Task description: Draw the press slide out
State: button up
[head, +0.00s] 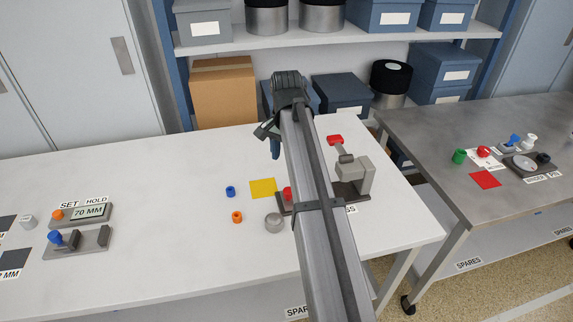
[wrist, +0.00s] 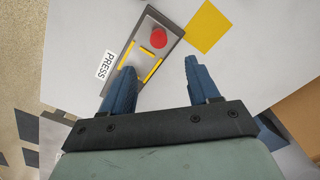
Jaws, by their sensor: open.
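The press stands on the white table, right of centre in the head view, with a grey body (head: 356,174) and a red-tipped lever (head: 335,140). Its dark base shows a red knob (head: 287,191) at the left end, partly behind my arm. In the wrist view the knob (wrist: 159,37) stands on a grey base plate with yellow stripes, beside the PRESS label (wrist: 106,64). Which part is the slide I cannot tell for sure. My gripper (wrist: 160,66) is open and empty, its blue fingers spread either side of the plate in the picture. In the head view my gripper (head: 274,146) is above the table's back part.
A yellow square (head: 263,188), a blue piece (head: 230,191), an orange piece (head: 237,217) and a grey round piece (head: 274,222) lie left of the press. A SET/HOLD unit (head: 82,214) is at far left.

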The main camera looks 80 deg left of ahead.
jog(key=shift+r, duration=0.35)
jog(key=shift+r, duration=0.1)
notch_tip(320, 180, up, 8)
dwell(0.9)
dwell(0.4)
